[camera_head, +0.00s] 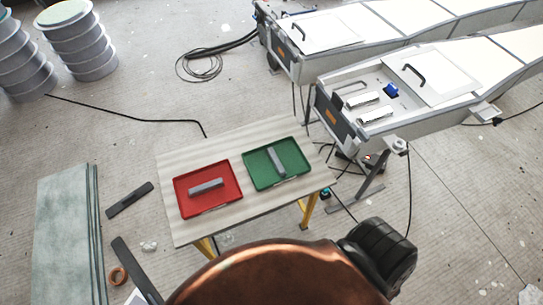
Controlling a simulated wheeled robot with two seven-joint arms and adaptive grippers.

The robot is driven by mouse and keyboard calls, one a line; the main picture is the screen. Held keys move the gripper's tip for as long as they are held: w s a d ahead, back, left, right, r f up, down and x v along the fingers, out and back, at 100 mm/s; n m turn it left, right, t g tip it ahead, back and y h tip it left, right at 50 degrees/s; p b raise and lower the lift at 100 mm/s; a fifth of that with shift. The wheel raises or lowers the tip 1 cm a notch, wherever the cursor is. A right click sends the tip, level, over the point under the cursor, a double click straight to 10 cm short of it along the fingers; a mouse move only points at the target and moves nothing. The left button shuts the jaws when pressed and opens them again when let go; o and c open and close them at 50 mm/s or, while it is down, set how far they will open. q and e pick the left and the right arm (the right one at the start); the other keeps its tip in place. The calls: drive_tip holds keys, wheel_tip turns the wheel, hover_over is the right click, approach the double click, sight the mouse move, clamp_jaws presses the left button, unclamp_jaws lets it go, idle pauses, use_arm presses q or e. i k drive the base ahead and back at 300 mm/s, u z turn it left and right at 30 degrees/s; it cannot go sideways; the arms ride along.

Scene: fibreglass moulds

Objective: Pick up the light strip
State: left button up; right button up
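Two small grey bars, either of which may be the light strip, lie in trays on a wooden-topped table (228,220). One grey bar (206,187) lies nearly level across the red tray (232,200). The other grey bar (277,162) lies slantwise in the green tray (258,185). Two pale bar-shaped parts (376,115) sit in the open box of the long white unit at right; I cannot tell whether they are light strips. Neither of my grippers shows in this view.
The long white unit (440,75) stands behind and right of the table, with a blue part (391,90) in its box. Greenish panels (62,235) and a dark bar (129,200) lie on the floor at left. Ribbed drums (77,45) stand at back left; cables cross the floor.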

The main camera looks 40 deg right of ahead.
sight(278, 167)
drive_tip(key=i, duration=0.35)
drive_tip(key=z, duration=1.5)
